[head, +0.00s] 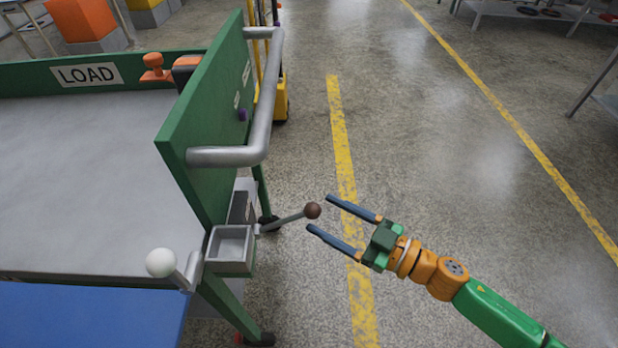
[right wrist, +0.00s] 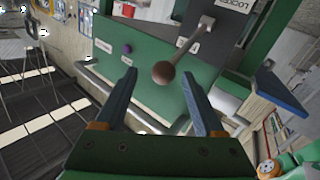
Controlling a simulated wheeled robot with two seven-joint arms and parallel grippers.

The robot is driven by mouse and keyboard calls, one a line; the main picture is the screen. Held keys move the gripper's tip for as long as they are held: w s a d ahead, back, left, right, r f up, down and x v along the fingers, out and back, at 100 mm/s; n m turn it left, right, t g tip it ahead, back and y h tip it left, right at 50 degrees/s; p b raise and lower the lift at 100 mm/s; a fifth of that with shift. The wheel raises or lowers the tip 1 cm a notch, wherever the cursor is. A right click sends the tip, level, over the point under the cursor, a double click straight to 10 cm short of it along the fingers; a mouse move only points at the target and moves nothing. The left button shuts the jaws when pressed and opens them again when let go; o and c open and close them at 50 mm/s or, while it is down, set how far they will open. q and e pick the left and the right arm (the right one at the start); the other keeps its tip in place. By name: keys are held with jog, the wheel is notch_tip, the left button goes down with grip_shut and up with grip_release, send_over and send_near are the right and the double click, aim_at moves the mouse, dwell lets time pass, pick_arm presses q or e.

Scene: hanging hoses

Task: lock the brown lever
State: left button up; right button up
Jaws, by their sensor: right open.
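The brown lever has a round brown knob (head: 313,210) on a thin grey rod, which sticks out to the right from the side of the green cart. In the right wrist view the knob (right wrist: 163,73) appears between my fingertips, and its rod runs up and right to a dark plate near a "LOCKED" label (right wrist: 235,4). My right gripper (head: 318,213) is open, its two blue-grey fingers pointing left at the knob. The knob is at the mouth of the fingers; I see no grip on it. My left gripper is not in view.
A green upright panel (head: 205,110) with a grey tube handle (head: 265,100) stands above the lever. A small grey tray (head: 231,243) and a white-knobbed lever (head: 161,262) are left of it. A "LOAD" table (head: 80,180) fills the left.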

aim_at(305, 207)
jog(key=x, duration=0.6)
jog(key=shift+a, duration=0.4)
grip_shut()
dwell(0.9)
